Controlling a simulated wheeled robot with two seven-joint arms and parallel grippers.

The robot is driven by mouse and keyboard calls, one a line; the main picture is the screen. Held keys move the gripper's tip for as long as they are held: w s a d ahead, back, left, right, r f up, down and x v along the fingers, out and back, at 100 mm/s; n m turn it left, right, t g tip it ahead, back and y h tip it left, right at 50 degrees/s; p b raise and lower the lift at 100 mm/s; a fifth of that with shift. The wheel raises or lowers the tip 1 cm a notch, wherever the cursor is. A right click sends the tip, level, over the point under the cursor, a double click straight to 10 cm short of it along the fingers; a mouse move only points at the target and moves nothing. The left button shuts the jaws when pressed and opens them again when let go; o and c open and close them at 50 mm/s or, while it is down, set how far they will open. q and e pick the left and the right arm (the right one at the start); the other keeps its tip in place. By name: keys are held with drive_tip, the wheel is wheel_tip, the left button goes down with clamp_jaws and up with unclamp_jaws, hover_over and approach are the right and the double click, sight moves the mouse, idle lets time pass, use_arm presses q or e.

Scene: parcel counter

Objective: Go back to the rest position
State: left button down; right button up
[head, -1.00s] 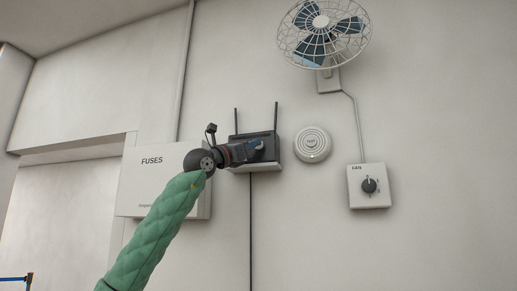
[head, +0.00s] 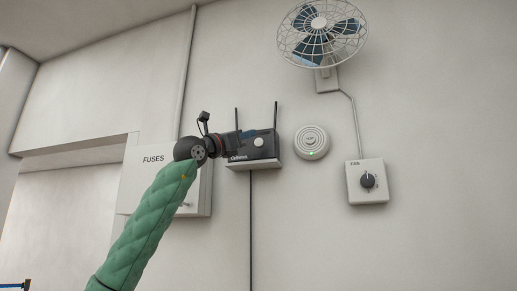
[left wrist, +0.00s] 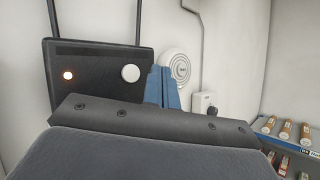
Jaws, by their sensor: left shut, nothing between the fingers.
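My left gripper (head: 247,133) is raised in front of the wall, at the end of my green-sleeved arm, and overlaps the left part of the black router in the head view. Its blue fingers (left wrist: 161,88) are together with nothing between them in the left wrist view. The router (head: 266,146) has two antennas and a round white button, and sits on a small white shelf. In the left wrist view the router (left wrist: 105,75) shows an orange light. I cannot tell whether the fingers touch it. My right gripper is not in view.
A white fuse box (head: 135,187) is behind my left arm. A round detector (head: 312,142) with a green light, a fan switch (head: 368,181) and a caged fan (head: 322,33) are on the wall to the right. Shelves with small goods (left wrist: 285,130) show in the left wrist view.

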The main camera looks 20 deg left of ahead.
use_arm(q)
drive_tip(key=shift+s, duration=0.5)
